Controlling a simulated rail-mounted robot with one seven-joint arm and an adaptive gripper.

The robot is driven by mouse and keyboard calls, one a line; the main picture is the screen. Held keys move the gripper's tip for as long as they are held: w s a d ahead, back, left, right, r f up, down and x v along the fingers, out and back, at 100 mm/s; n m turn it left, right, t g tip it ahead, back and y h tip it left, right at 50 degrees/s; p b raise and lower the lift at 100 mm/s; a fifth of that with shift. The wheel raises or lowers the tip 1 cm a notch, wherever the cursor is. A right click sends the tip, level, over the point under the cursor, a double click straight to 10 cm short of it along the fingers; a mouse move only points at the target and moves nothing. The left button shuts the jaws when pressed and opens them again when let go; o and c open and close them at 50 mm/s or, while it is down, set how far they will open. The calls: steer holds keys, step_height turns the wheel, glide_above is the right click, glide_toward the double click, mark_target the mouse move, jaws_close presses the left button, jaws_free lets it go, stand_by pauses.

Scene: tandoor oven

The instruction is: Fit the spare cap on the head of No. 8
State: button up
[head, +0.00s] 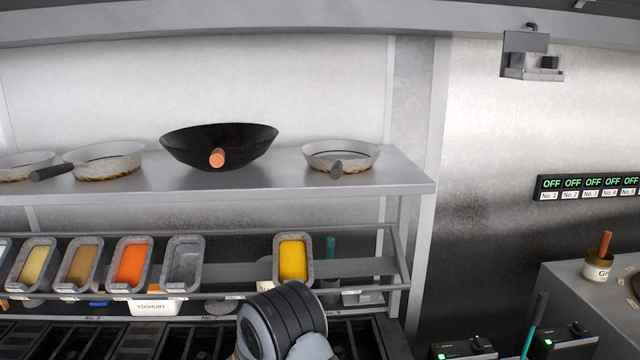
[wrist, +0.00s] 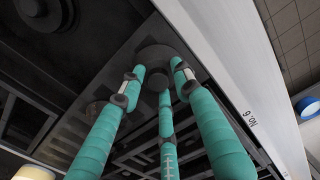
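In the wrist view the teal fingers of my gripper (wrist: 158,80) converge on a dark round disc (wrist: 155,54), which looks like a burner cap. The fingertips are at its edge. I cannot tell whether they grip it or only surround it. Dark hob grates (wrist: 130,125) lie beyond. In the head view my grey and black wrist (head: 283,322) is low in the centre, in front of the hob (head: 190,342), and my fingertips are hidden. I cannot pick out the head of No. 8.
A rail holds several containers, including a yellow-filled one (head: 292,259) just behind my wrist. A shelf (head: 400,180) above carries a black wok (head: 219,146) and pans. At the right are a counter (head: 580,285) with a labelled jar (head: 597,267) and a panel of OFF displays (head: 590,186).

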steer(key=o, duration=0.3)
steer(key=shift+r, duration=0.15)
steer(key=shift+a+r, duration=0.1)
steer(key=shift+r, duration=0.2)
step_height(320, 180, up, 11)
steer(key=shift+r, duration=0.15)
step_height(320, 180, down, 13)
steer(key=shift+r, duration=0.15)
stand_by(0.6)
steer(key=o, duration=0.3)
